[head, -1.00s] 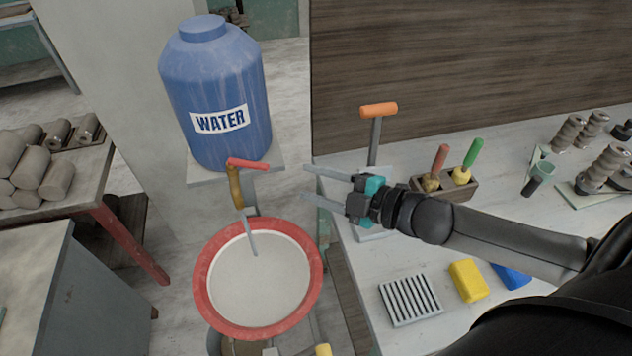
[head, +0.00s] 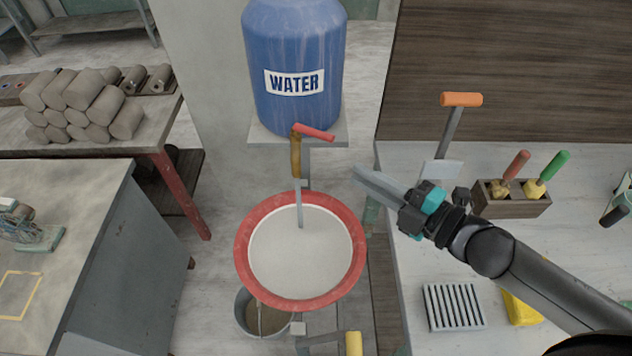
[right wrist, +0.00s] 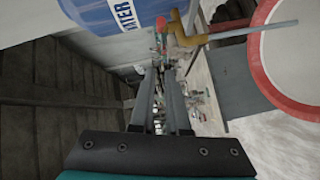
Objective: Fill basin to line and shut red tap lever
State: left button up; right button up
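The blue water drum (head: 297,35) has a brass tap (head: 295,155) with a red lever (head: 314,132) pointing right in the head view. A straight grey column (head: 299,205), which looks like running water, drops from the tap into the red-rimmed basin (head: 357,232). The basin's inside is pale; I cannot make out a level or fill line. My right gripper (head: 358,174) is empty, right of the tap and apart from the lever. The right wrist view shows a gap between its fingers (right wrist: 158,75), with the red lever (right wrist: 161,35) beyond their tips. My left gripper is out of view.
A bucket (head: 243,318) stands under the basin, beside a yellow-ended handle (head: 353,343). On the right, the bench (head: 410,255) holds an orange-handled tool (head: 461,100), a tool box (head: 512,208) and a ribbed block (head: 454,306). Clay rolls (head: 80,90) lie on the left table.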

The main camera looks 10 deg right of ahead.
aim_at(314, 133)
jog(key=shift+s+a+f+n, duration=0.2)
jog(key=shift+a+f+n, duration=0.1)
jog(key=shift+a+n, duration=0.15)
jog(key=shift+c, duration=0.7)
jog(key=shift+n+y, duration=0.25)
jog(key=shift+y, duration=0.15)
grip_shut()
pick_arm(q)
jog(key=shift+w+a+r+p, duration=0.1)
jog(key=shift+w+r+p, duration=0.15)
jog(key=shift+p, duration=0.35)
pick_arm(e)
jog(key=w+a+f, duration=0.1)
jog(key=w+a, duration=0.2)
jog(key=w, duration=0.7)
jog(key=shift+w+a, duration=0.2)
jog(key=shift+w, duration=0.2)
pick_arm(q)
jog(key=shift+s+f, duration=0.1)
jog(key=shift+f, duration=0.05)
pick_arm(e)
jog(key=shift+d, duration=0.1)
pick_arm(q)
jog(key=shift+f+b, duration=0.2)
jog(key=shift+b, duration=0.15)
pick_arm(e)
jog(key=shift+w+d+n+g+y, duration=0.15)
jog(key=shift+n+g+y, duration=0.15)
